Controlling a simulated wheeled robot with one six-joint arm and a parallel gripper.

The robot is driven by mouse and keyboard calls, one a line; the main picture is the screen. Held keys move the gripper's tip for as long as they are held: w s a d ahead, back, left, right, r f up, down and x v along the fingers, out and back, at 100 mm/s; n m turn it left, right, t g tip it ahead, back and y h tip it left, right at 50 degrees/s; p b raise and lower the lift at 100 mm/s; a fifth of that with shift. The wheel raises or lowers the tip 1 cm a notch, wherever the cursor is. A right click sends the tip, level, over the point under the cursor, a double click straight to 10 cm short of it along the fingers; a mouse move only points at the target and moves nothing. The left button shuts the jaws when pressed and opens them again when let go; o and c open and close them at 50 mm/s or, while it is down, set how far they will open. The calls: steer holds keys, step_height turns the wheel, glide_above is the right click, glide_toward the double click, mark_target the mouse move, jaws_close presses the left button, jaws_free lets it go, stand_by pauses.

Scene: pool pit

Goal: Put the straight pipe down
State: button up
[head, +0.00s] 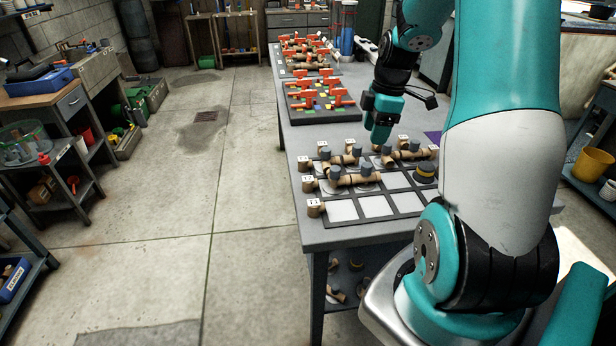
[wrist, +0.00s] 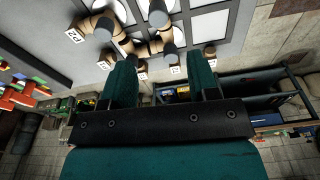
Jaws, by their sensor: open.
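My gripper (head: 380,140) is over the far part of the grey rack on the workbench. In the wrist view its two teal fingers (wrist: 162,80) are spread, with nothing held between them. Several tan pipe pieces with grey round fittings lie along the rack. One tan run (head: 352,180) lies in the row tagged T2, and another (head: 340,160) lies in the row behind it. Tan pieces also show in the wrist view (wrist: 97,25), beyond the fingertips. I cannot tell which piece is the straight pipe. The row tagged T1 has a short tan end piece (head: 317,208) and bare pale squares.
A dark tray with red-handled valves (head: 318,95) stands farther back on the workbench (head: 312,238). A dark round piece with a yellow band (head: 426,172) sits at the rack's right. Shelves with a blue bin (head: 40,80) stand left. The concrete floor between is clear.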

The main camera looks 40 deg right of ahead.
steer(key=s+a+r+m+y, duration=0.1)
steer(key=a+r, duration=0.3)
steer(key=a, duration=0.9)
steer(key=a+r+m+y, duration=0.1)
steer(key=a+r, duration=0.3)
steer(key=a, duration=0.9)
steer(key=s+a+r+m+y, duration=0.1)
steer(key=s+a+r, duration=0.1)
steer(key=s+a, duration=1.1)
steer(key=shift+s+r+m+g, duration=0.2)
steer(key=shift+s+m+g, duration=0.1)
steer(key=shift+s+g, duration=0.1)
steer(key=shift+w, duration=0.1)
steer(key=shift+c, duration=0.3)
